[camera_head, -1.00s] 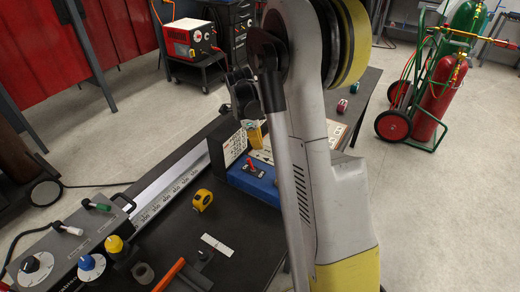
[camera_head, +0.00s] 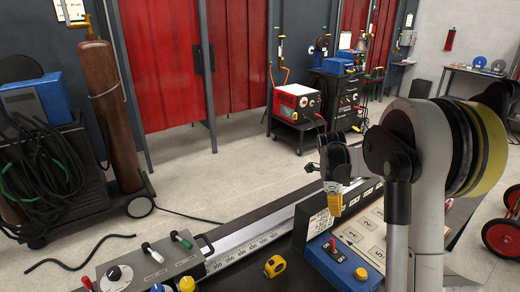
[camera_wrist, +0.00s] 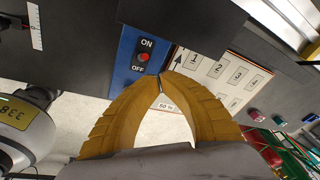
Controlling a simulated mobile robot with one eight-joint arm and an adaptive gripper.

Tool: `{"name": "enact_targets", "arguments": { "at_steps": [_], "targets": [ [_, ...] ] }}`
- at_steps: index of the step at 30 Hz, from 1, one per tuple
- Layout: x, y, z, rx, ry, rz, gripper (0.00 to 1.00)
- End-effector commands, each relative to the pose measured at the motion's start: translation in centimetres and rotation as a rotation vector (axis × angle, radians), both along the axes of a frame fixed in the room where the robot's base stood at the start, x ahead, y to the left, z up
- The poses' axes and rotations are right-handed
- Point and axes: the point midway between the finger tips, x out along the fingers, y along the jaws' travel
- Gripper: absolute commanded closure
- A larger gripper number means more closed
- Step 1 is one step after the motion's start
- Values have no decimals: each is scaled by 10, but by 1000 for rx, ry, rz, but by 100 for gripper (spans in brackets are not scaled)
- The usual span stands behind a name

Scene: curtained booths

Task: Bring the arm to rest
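My gripper (camera_head: 335,203) shows in the head view as yellow fingers pointing down from my folded arm, beside the numbered board. In the wrist view the two yellow fingers of my gripper (camera_wrist: 160,78) curve together and meet at their tips, with nothing visible held between them. Beyond the tips lie a blue switch box (camera_wrist: 128,55) marked ON and OFF with a red toggle, and a pale board (camera_wrist: 222,80) with numbered squares. My upper arm stands at the right of the head view and hides part of the bench.
The bench holds the blue switch box (camera_head: 325,265), the numbered board (camera_head: 350,236), a yellow tape measure (camera_head: 274,266) and a grey control panel (camera_head: 135,268) with knobs and levers. A long scale (camera_head: 250,243) runs along its edge. Red curtains (camera_head: 160,70) and a red welder (camera_head: 297,103) stand behind.

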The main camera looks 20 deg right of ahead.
Motion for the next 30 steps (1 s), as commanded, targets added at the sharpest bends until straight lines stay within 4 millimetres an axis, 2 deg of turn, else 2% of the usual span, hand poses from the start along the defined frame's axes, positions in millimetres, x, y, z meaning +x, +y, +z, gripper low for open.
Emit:
{"name": "enact_targets", "arguments": {
  "at_steps": [4, 8, 12, 18, 24, 30],
  "targets": [
    [-5, 10, 13, 3, -8, 77, 100],
    [-21, 40, 46, 3, -31, 311, 100],
    [-53, 85, 86, -20, -66, 675, 100],
    [-109, 143, 121, -110, -110, 1193, 100],
    [-169, 191, 127, -270, -139, 1679, 100],
    [-211, 220, 115, -441, -141, 2021, 100]
  ]
}}
